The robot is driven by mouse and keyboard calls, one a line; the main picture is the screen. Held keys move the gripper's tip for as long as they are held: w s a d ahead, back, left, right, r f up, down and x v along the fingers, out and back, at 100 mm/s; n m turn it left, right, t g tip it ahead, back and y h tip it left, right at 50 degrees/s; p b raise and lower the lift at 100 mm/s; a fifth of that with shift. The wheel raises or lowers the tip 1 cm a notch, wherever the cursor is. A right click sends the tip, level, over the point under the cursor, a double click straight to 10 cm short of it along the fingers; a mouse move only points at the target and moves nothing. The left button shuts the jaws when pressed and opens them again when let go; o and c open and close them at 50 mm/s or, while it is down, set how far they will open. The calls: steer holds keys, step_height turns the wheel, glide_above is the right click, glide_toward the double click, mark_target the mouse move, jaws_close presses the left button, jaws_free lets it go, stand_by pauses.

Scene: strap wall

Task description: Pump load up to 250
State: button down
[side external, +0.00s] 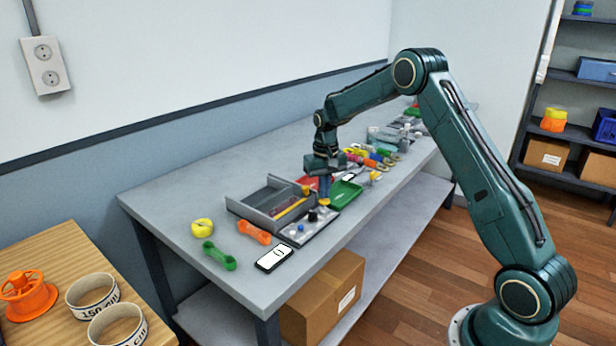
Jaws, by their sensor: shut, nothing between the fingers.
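A grey control panel (293,240) lies on the workbench near its front edge. It carries a blue button (301,228) and a dark knob (312,215). A small yellow part (324,202) shows at the panel's far end. My gripper (324,199) points down right over this yellow part, its fingers shut and empty. I cannot tell whether the tips touch it. A black device with a white screen (275,257) lies at the near front corner; its reading is too small to make out. No load number is legible.
A grey open tray (250,203) sits left of the panel, and a green tray (345,194) right of it. Yellow (202,228), orange (254,232) and green (219,256) pieces lie near the bench's left end. Several coloured items crowd the bench behind my gripper.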

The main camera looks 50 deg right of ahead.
steer(key=shift+f, duration=0.3)
steer(key=shift+f, duration=0.95)
steer(key=shift+r, duration=1)
steer(key=shift+f, duration=0.2)
stand_by(0.5)
